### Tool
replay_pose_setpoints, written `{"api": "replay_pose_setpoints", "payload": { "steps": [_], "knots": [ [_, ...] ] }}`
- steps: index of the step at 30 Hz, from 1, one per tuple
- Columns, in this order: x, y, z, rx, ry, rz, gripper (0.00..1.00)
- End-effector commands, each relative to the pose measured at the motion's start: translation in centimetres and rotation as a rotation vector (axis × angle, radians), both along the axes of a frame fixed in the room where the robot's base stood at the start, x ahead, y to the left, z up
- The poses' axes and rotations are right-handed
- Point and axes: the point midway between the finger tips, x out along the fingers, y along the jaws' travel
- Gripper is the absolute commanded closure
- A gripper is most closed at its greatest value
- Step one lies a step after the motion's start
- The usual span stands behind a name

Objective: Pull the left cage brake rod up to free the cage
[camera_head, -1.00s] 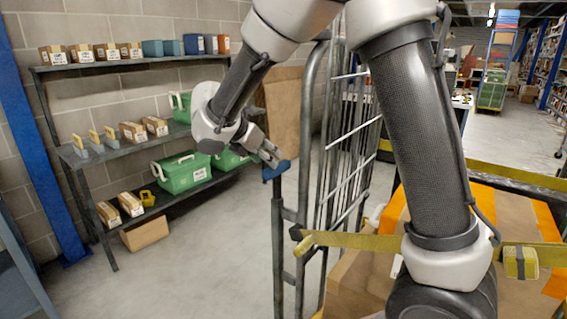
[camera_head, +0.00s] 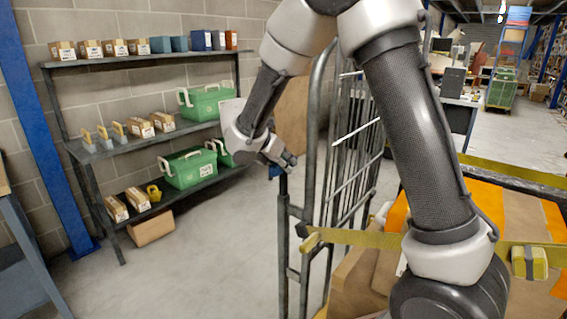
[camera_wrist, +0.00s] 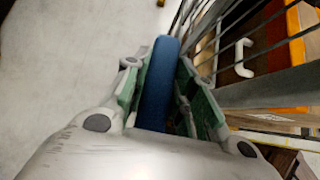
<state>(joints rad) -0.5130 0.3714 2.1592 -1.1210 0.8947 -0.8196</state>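The cage brake rod (camera_head: 284,225) is an upright grey post with a blue handle (camera_head: 274,172) on top, at the near left side of the wire cage (camera_head: 312,150). My gripper (camera_head: 284,162) is at the handle, pointing down and to the right. In the wrist view the blue handle (camera_wrist: 157,85) runs between my two green-padded fingers (camera_wrist: 160,92). The fingers are close against both sides of it, with almost no gap. My fingers hide part of the handle in the body view.
Cartons with orange bands (camera_head: 480,215) stand at right behind a yellow strap (camera_head: 370,239). A shelf rack (camera_head: 150,142) with green crates (camera_head: 188,168) and small boxes lines the left wall. The floor (camera_head: 200,260) between rack and cage is clear.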

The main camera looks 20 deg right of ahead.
Motion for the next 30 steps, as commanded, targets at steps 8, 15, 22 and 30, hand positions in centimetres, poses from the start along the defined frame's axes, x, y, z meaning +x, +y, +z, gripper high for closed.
{"api": "replay_pose_setpoints", "payload": {
  "steps": [8, 15, 22, 30],
  "knots": [
    [0.0, 0.0, 0.4, 0.001, -0.002, 0.001, 1.0],
    [0.1, 0.1, 4.9, 0.002, -0.007, 0.0, 1.0],
    [0.1, 0.0, 6.2, -0.001, -0.004, 0.001, 1.0],
    [0.1, 0.0, 6.3, -0.002, -0.006, 0.001, 0.57]
  ]
}}
